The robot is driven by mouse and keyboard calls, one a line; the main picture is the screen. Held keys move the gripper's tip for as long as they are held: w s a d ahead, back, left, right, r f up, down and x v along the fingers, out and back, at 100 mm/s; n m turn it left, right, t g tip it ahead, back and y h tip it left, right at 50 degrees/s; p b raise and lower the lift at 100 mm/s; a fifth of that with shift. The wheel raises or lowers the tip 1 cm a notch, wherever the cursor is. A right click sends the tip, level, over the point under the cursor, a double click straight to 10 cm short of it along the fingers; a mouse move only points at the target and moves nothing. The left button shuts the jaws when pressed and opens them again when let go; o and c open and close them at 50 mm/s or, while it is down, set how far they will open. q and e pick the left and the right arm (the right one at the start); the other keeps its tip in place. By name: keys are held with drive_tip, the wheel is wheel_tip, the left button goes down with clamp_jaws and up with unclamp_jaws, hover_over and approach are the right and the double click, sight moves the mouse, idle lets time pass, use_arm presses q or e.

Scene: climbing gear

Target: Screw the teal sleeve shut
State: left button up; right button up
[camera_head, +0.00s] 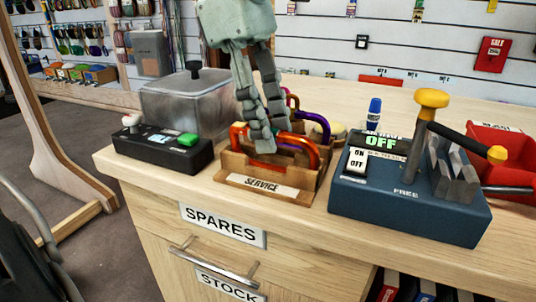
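My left gripper (273,138) reaches down from the top over the wooden tray marked SERVICE (262,188). Its two grey fingers are close together, with their tips in front of an orange carabiner (304,146) in the tray. I cannot tell whether they touch it or hold anything. A purple carabiner (319,122) stands behind it, and another orange-red one (236,133) shows at the left of the fingers. No teal sleeve can be made out; the fingers cover part of the tray. My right gripper is not in view.
A black box with a green button (187,139) and a clear lidded bin (190,100) stand left of the tray. A blue device with a yellow-knobbed lever (431,98) and a red bin (508,170) stand right. Drawers marked SPARES (222,224) and STOCK are below.

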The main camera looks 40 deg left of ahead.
use_arm(q)
drive_tip(key=shift+s+d+f+b, duration=0.1)
drive_tip(key=shift+s+f+b, duration=0.15)
drive_tip(key=shift+f+b, duration=0.55)
drive_tip(key=shift+f+p, duration=0.15)
drive_tip(key=shift+p, duration=0.15)
drive_tip(key=shift+s+d, duration=0.2)
drive_tip(key=shift+s, duration=0.55)
drive_tip(key=shift+r+p, duration=1.1)
drive_tip(key=shift+r, duration=0.35)
drive_tip(key=shift+w+a, duration=0.15)
drive_tip(key=shift+w, duration=0.6)
